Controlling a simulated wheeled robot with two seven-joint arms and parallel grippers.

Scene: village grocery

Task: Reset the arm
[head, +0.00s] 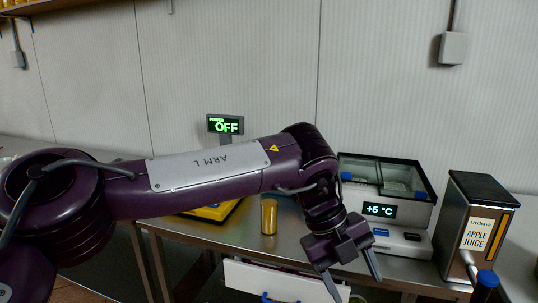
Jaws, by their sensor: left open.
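My left arm (215,172), purple with a grey plate marked "ARM L", reaches across the view from the left at about the height of the counter. My left gripper (350,279) is open and empty. It points down in front of the counter's front edge, with its two dark fingers spread apart. My right arm and gripper do not show.
A steel counter (215,232) carries a gold can (269,216), a cooler box (410,240) reading +5 °C and an apple juice dispenser (478,228). A white drawer (250,280) sits below.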

